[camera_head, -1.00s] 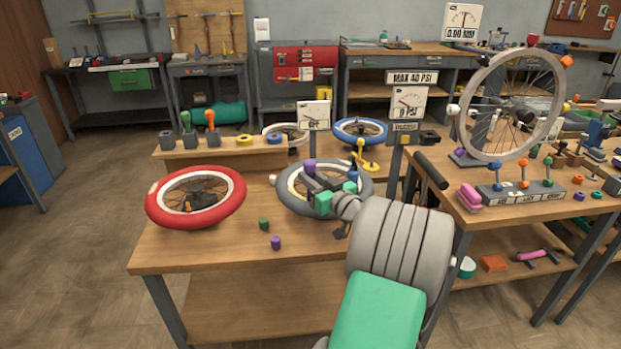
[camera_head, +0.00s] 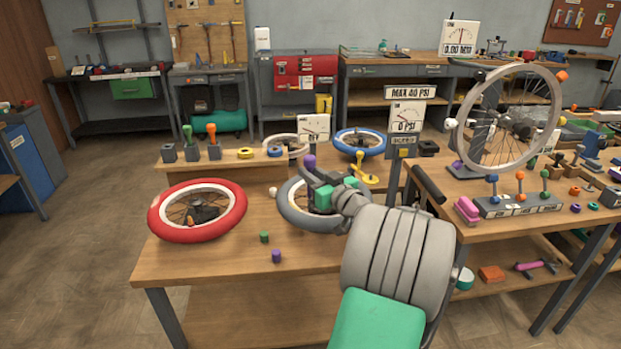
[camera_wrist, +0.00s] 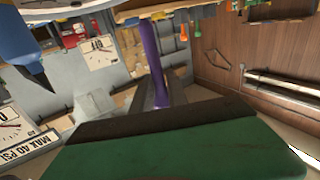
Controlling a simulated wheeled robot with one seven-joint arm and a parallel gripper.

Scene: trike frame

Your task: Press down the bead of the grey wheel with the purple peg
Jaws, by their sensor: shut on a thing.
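The grey wheel (camera_head: 289,213) lies flat on the front bench, partly hidden by my gripper and arm. My gripper (camera_head: 318,190) is over the wheel and shut on the purple peg (camera_head: 309,161), whose top sticks up above the fingers. In the wrist view the purple peg (camera_wrist: 152,55) shows as a long shaft beyond the green finger pad. The peg's lower end and any contact with the wheel's bead are hidden.
A red-tyred wheel (camera_head: 160,222) lies left of the grey wheel. A small green piece (camera_head: 264,237) and a small purple piece (camera_head: 276,256) lie near the front edge. A gauge post (camera_head: 404,147) and yellow stand (camera_head: 363,172) are close behind on the right.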

